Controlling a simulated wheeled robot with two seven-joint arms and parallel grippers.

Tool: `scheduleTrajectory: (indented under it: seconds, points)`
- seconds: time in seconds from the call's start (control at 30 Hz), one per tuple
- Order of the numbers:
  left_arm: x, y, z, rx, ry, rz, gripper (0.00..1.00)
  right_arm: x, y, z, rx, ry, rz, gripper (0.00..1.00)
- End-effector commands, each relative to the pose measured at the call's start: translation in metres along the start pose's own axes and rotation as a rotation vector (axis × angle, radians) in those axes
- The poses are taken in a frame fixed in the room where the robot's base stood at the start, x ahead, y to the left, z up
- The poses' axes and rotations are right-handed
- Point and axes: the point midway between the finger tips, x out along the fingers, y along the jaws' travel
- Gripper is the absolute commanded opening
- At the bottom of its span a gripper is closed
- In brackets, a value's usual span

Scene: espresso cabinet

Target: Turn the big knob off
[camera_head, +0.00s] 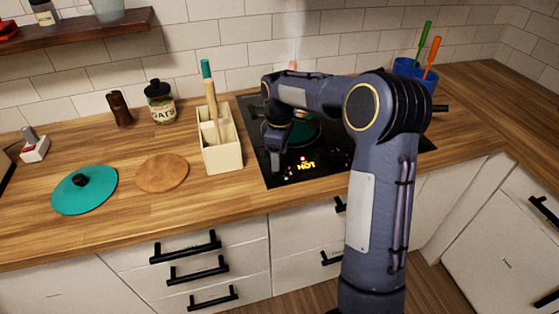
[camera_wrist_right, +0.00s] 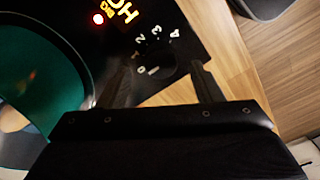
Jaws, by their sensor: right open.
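A black cooktop (camera_head: 262,104) is set in the wooden counter and shows a lit orange "HOT" sign (camera_head: 306,166), also visible in the right wrist view (camera_wrist_right: 122,10). In that view a dark round knob (camera_wrist_right: 157,63) sits beside the sign, with white numbers around it. Which number it points to is hard to read. My right gripper (camera_head: 277,165) points down over the cooktop's front left part. Contact cannot be told. My left gripper is out of view.
A teal pan (camera_wrist_right: 40,85) is on the cooktop, close to my right gripper. A cream utensil holder (camera_head: 222,150) stands left of the cooktop. Farther left are a wooden board (camera_head: 162,173) and teal lid (camera_head: 70,195).

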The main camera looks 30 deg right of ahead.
Motion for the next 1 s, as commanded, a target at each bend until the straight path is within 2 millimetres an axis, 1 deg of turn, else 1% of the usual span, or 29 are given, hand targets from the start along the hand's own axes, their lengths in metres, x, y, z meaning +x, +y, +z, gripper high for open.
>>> scheduleTrajectory:
  seconds: [0.03,0.1,0.2,0.3,0.43,0.87,0.97,1.0]
  points:
    - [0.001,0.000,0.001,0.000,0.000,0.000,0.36,-0.010,0.001,-0.001,-0.001,0.004,0.004,0.59]
    - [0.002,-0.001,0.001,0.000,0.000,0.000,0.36,-0.022,0.000,-0.001,-0.001,0.004,0.004,0.59]
    - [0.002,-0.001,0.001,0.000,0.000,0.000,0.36,-0.036,0.001,-0.001,-0.001,0.003,0.003,0.59]
    - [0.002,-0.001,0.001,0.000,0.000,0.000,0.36,-0.045,0.000,-0.001,-0.001,0.002,0.001,0.59]
    - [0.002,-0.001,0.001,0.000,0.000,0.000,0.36,-0.049,0.000,-0.001,-0.001,0.002,0.001,0.59]
    - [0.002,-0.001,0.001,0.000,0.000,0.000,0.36,-0.049,0.000,-0.001,-0.001,0.001,0.001,0.59]
    - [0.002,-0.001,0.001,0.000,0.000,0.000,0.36,-0.053,-0.004,0.003,0.015,0.014,0.003,0.59]
    - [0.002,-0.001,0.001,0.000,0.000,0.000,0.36,-0.058,-0.009,0.007,0.032,0.027,0.004,0.59]
